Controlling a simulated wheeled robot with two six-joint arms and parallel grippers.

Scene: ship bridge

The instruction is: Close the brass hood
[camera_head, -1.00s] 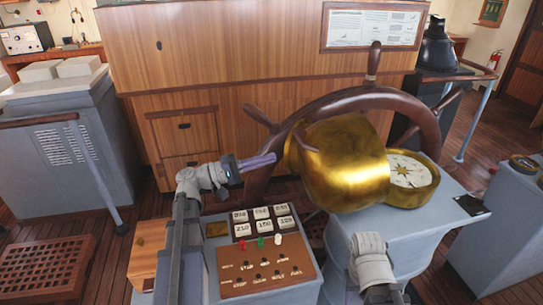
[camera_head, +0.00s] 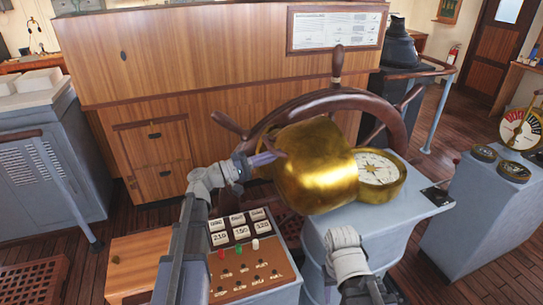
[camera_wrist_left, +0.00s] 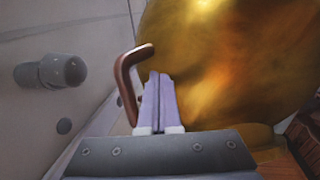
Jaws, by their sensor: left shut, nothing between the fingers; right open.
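The brass hood (camera_head: 318,175) is a large shiny gold dome. It stands tipped open to the left of the compass dial (camera_head: 376,168), whose white face with a star is uncovered. My left gripper (camera_head: 274,156) is shut and empty, its purple fingers at the hood's left side. In the left wrist view the shut fingers (camera_wrist_left: 157,92) point forward, with the hood (camera_wrist_left: 225,65) filling the right. Contact cannot be told. A brown bent bar (camera_wrist_left: 127,80) stands just left of the fingers. My right wrist shows at the bottom; its fingers are hidden.
The wooden ship's wheel (camera_head: 374,104) stands behind the hood. A grey pedestal (camera_head: 400,212) bears the compass. A panel with buttons and number tiles (camera_head: 250,275) lies below my left arm. A wooden cabinet (camera_head: 150,70) closes off the back.

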